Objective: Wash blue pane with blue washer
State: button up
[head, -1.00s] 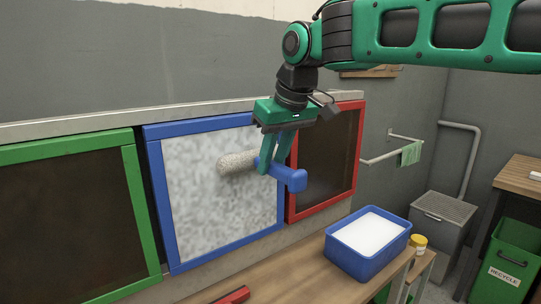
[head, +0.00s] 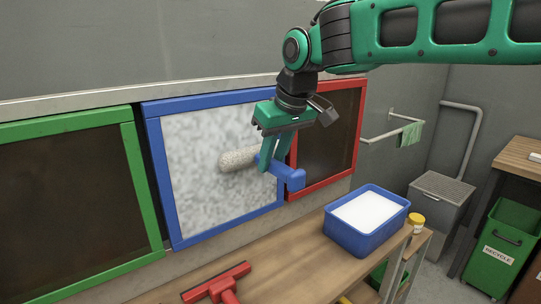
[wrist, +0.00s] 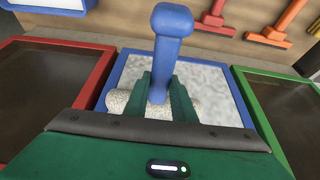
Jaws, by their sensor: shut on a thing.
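The blue pane (head: 195,190) has a blue frame and a face covered in mottled white. My gripper (head: 272,160) is shut on the blue handle of the blue washer (head: 294,179), in front of the pane's right part. The washer's fuzzy pale sleeve (head: 238,160) lies against or very close to the pane; contact cannot be told. In the wrist view the washer's handle (wrist: 170,40) rises between my fingers (wrist: 160,90), and the blue pane (wrist: 205,80) shows behind the sleeve.
A green-framed dark pane (head: 70,205) is at left and a red-framed dark pane (head: 330,125) at right. A blue tub (head: 365,240) with white contents and a red squeegee (head: 222,285) are on the wooden bench (head: 290,265). A yellow-labelled jar (head: 415,221) stands beside the tub.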

aim_at(273, 171)
jog(key=shift+d+f, duration=0.1)
jog(key=shift+f, duration=1.5)
notch_tip(273, 171, down, 14)
jog(key=shift+r, duration=0.2)
dwell(0.7)
jog(key=shift+w, duration=0.15)
jog(key=s+d, duration=0.3)
jog(key=s, duration=0.3)
jog(key=shift+d, duration=0.3)
dwell(0.6)
